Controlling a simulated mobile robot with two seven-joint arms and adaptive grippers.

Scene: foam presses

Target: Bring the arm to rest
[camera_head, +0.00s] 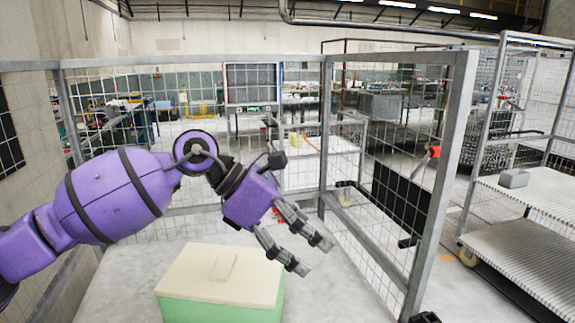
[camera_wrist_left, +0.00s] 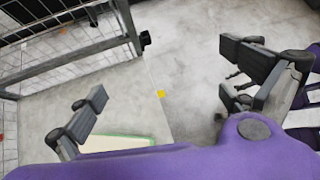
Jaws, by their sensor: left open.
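My left arm reaches in from the left in the head view, purple with black bands. Its gripper (camera_head: 313,256) is open and empty, fingers pointing down to the right, with the fingertips apart. In the left wrist view the two dark fingers of the left gripper (camera_wrist_left: 165,72) stand wide apart with only floor between them. In the head view the gripper shows above and to the right of a green box with a cream lid (camera_head: 205,285), apart from it. I cannot make out my right gripper.
A wire-mesh fence panel (camera_head: 440,190) with a grey frame stands right of the gripper. A shelf cart (camera_head: 530,190) with a small grey block (camera_head: 514,179) is at the far right. A yellow mark (camera_wrist_left: 161,94) lies on the floor. Bare grey floor is beside the box.

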